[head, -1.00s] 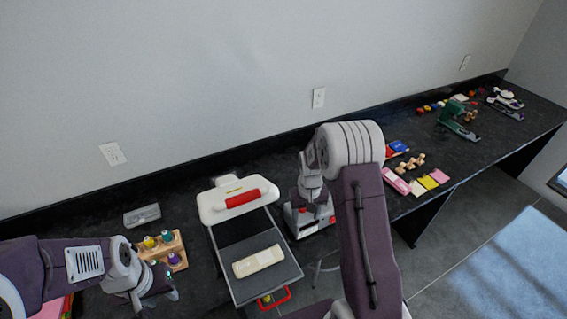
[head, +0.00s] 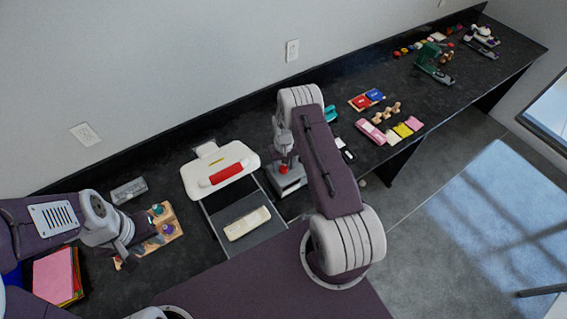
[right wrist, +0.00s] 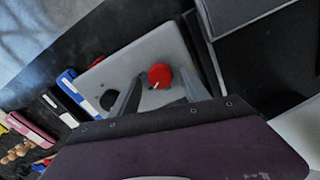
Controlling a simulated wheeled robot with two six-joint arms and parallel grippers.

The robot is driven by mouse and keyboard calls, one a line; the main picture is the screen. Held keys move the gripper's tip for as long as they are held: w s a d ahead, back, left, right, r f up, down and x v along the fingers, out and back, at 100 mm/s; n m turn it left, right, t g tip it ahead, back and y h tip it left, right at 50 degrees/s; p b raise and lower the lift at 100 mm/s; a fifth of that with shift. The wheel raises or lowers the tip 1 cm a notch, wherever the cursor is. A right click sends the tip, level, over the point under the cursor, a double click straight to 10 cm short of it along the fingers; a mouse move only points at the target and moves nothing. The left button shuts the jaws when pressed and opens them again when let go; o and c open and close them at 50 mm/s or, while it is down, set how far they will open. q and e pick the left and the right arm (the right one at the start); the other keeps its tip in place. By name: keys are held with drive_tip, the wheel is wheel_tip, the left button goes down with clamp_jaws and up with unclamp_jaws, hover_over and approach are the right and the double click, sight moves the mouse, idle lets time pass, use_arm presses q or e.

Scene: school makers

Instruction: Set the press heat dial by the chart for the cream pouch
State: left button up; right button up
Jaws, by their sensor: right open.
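The heat dial is a red round knob (right wrist: 160,76) with a pale mark, on a grey control box (right wrist: 115,70). The box also shows in the head view (head: 288,184), right of the press. My right gripper (right wrist: 163,77) is open, its fingers on either side of the dial; contact is unclear. The press (head: 222,170) has a white top with a red handle. The cream pouch (head: 247,223) lies on its grey bed. My left gripper (head: 133,247) is by a wooden rack (head: 165,228); its fingers are unclear. I cannot make out a readable chart.
A grey case (head: 128,190) lies behind the rack, and coloured sheets (head: 55,275) lie at the left. Pink, yellow and cream pouches and wooden pieces (head: 386,111) lie right of the box. A green device (head: 434,62) stands farther along the bench.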

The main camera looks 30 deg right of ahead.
drive_tip(key=shift+s+a+r, duration=0.15)
drive_tip(key=shift+s+r, duration=0.05)
drive_tip(key=shift+s, duration=0.2)
drive_tip(key=shift+c, duration=0.3)
drive_tip(key=shift+w+f, duration=0.1)
drive_tip(key=shift+w, duration=0.05)
clamp_jaws()
use_arm(q)
drive_tip(key=shift+s+a, duration=0.15)
drive_tip(key=shift+s, duration=0.2)
use_arm(e)
drive_tip(key=shift+w+f+n+b, duration=0.1)
drive_tip(key=shift+f+n+b, duration=0.1)
drive_tip(key=shift+n+b, duration=2.1)
drive_tip(key=shift+n, duration=0.2)
drive_tip(key=n+b, duration=0.2)
drive_tip(key=n, duration=0.1)
drive_tip(key=shift+r, duration=0.1)
use_arm(q)
wheel_tip(320, 180, down, 8)
drive_tip(key=b, duration=0.1)
drive_tip(key=shift+b, duration=0.3)
use_arm(e)
drive_tip(key=shift+r+n, duration=0.1)
drive_tip(key=shift+n, duration=1.8)
